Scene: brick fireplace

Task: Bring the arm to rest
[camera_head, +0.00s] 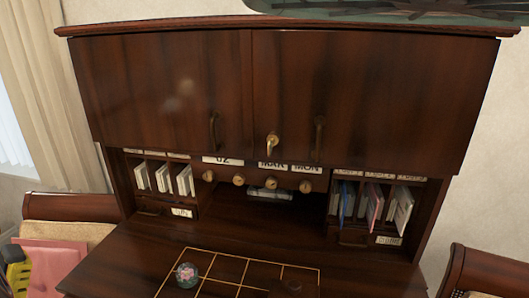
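My arm and my gripper do not show in the head view. A dark wooden desk with an upper cabinet (160,90) fills the middle. Its two cabinet doors look shut, with a brass handle (214,132) on the left door and another handle (319,138) on the right door. A brass key or knob (272,145) sits near the seam between the doors.
A small round glass-like object (187,275) stands on the gold-lined grid of the desktop (130,262). Papers fill the left slots (163,178) and right slots (375,202). Chairs stand at the left (70,207) and right (485,272). A pink item (50,265) lies left.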

